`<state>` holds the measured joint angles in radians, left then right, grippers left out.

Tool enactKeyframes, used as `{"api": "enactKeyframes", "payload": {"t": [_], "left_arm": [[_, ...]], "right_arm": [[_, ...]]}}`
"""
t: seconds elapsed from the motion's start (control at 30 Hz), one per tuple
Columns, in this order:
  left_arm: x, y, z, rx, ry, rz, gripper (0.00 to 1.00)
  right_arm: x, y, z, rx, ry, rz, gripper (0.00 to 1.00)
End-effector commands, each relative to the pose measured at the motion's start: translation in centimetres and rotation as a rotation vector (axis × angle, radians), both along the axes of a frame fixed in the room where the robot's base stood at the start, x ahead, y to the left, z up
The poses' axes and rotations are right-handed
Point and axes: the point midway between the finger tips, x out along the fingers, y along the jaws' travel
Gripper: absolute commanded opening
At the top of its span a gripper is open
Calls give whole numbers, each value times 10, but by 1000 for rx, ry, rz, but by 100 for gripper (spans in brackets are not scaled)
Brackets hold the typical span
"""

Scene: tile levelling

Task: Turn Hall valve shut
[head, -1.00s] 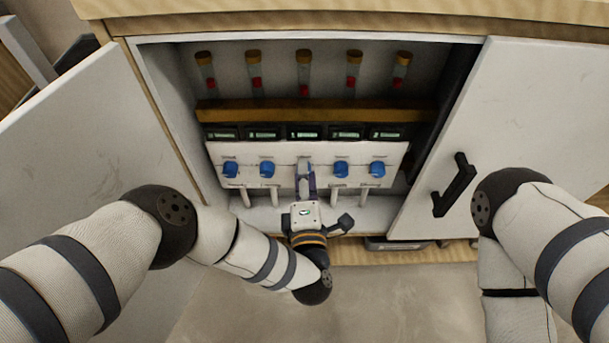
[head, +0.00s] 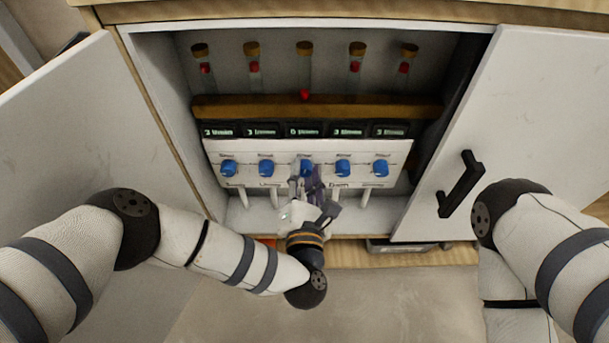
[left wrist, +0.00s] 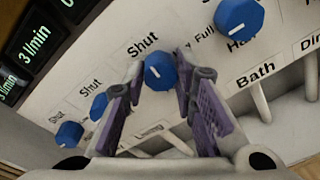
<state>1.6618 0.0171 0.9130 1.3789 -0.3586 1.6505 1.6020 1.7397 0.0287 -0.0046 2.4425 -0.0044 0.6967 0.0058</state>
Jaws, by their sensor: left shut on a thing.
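The middle blue valve knob (head: 306,168) is on the white panel. Its name label is hidden behind my gripper, so I cannot read "Hall"; the neighbour on its right is labelled "Bath". My left gripper (head: 308,180) reaches it from below, rolled to one side. In the left wrist view my left gripper (left wrist: 160,76) has its purple-padded fingers on either side of the middle knob (left wrist: 158,71), shut on it. "Shut" is printed beside it. The red float (head: 305,95) in the middle tube sits low; its display (head: 305,130) seems to read 0. My right gripper is out of view.
Blue knobs flank the middle one, including the Bath knob (left wrist: 240,14). Their displays read 3 l/min where legible, and their floats sit higher. Open cabinet doors stand left (head: 95,130) and right (head: 540,120), the right one with a black handle (head: 460,184).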

Motion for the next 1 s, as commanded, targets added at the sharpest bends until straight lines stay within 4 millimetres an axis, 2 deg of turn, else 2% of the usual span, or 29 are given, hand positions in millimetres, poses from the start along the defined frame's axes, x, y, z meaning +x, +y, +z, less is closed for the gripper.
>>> {"api": "enactKeyframes", "payload": {"t": [0.27,0.73,0.77,0.8,0.83,1.0], "left_arm": [[0,1,-1,-65,2,1,0],[0,1,-1,-75,3,1,0],[0,1,-1,-74,3,1,32],[0,1,-1,-74,3,1,41],[0,1,-1,-74,3,1,46],[0,0,-1,-74,2,0,46]], "right_arm": [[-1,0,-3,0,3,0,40],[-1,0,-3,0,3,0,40],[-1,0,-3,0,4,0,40],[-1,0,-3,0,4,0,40],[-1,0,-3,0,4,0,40],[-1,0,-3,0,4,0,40]]}}
